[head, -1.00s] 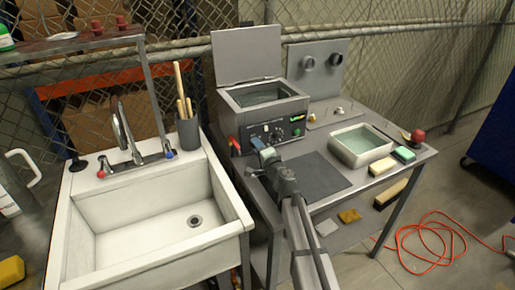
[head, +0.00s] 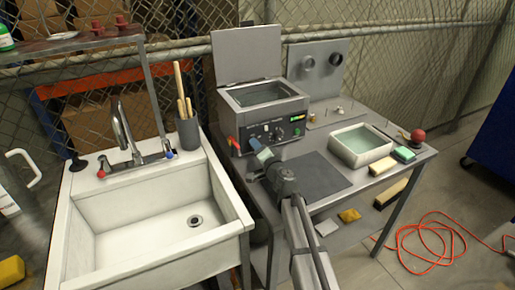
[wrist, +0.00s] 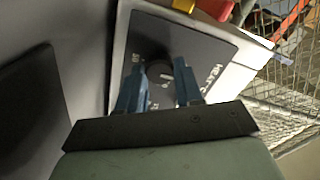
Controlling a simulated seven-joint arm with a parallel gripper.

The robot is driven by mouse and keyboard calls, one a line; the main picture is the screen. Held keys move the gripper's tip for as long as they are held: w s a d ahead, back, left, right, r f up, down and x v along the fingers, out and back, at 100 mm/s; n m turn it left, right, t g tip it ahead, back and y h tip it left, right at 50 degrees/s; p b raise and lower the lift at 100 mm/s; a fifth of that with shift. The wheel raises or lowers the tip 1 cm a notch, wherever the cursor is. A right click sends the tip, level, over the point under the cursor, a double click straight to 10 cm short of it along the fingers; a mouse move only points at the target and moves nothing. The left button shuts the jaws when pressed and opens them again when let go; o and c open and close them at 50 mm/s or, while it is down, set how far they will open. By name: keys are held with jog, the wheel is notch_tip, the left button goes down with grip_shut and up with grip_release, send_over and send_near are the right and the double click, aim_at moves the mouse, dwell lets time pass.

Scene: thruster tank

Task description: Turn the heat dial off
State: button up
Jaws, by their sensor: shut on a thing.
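The heat dial (wrist: 160,72) is a small dark round knob with a pale mark on the dark front panel of the tank. Scale marks and printed letters show around it in the wrist view, partly hidden by the fingers. My gripper (wrist: 158,80) has its two blue fingers on either side of the dial, shut on it. In the head view, my gripper (head: 259,147) is at the front of the grey tank (head: 262,101), low on the panel. The tank's lid (head: 246,56) stands open, and a small display (head: 297,118) is lit on the panel's right.
A white basin of liquid (head: 361,146) and a green sponge (head: 404,154) stand right of the tank. A dark mat (head: 325,178) lies in front. Red and yellow objects (wrist: 212,8) sit close beside the panel. A white sink (head: 150,215) is at the left.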

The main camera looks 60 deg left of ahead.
jog(key=o, duration=1)
jog(key=shift+o, duration=0.2)
jog(key=shift+d, duration=0.15)
jog(key=d, duration=1.2)
jog(key=shift+s+d+r, duration=0.1)
jog(key=shift+d+r, duration=0.05)
jog(key=shift+d, duration=0.6)
